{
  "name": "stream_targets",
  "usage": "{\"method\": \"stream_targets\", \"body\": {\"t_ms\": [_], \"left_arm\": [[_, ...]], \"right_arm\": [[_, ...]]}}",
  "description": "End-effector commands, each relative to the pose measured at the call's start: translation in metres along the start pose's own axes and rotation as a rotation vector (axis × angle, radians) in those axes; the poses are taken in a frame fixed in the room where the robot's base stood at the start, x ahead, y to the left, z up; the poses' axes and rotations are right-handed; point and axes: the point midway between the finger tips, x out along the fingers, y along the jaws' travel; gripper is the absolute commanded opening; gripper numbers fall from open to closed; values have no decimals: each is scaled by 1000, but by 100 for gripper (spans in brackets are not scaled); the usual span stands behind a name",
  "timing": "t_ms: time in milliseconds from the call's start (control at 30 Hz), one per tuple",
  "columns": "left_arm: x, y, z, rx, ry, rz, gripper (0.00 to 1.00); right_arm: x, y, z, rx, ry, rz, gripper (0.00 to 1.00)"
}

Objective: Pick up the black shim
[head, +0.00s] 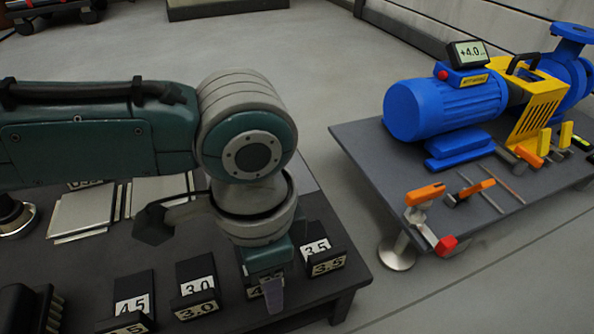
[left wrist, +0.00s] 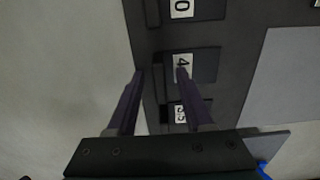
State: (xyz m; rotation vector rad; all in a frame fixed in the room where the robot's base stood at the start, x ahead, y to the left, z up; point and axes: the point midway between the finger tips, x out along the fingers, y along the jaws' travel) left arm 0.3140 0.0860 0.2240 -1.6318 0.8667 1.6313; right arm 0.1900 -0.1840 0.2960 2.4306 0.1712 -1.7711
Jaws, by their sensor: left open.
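Several black shims with white number labels sit in labelled holders along the front of the dark table. In the head view they are a 4.5 shim (head: 134,286), a 3.0 shim (head: 195,269) and a 3.5 shim (head: 318,231). Another black shim, with a label starting with 4, is mostly hidden behind my left gripper (head: 266,285); it also shows in the left wrist view (left wrist: 206,66). My left gripper (left wrist: 160,73) is open and points down over this shim, one finger overlapping its label. Contact cannot be told. My right gripper is out of view.
Light grey plates (head: 85,212) lie on the dark table (head: 95,270) behind the shims. A grey table (head: 375,150) at right carries a blue motor (head: 447,105), a display reading +4.0 (head: 468,54) and orange-handled tools. Clear floor separates the tables.

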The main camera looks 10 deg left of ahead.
Motion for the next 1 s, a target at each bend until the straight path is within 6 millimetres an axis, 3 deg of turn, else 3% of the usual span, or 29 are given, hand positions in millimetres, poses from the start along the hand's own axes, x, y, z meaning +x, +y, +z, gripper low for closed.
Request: {"method": "stream_targets", "body": {"t_ms": [200,667,1000], "left_arm": [[0,0,0,-1,0,0,51],[0,0,0,-1,0,0,0],[0,0,0,0,0,0,0]], "right_arm": [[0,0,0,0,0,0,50],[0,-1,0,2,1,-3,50],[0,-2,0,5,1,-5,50]]}}
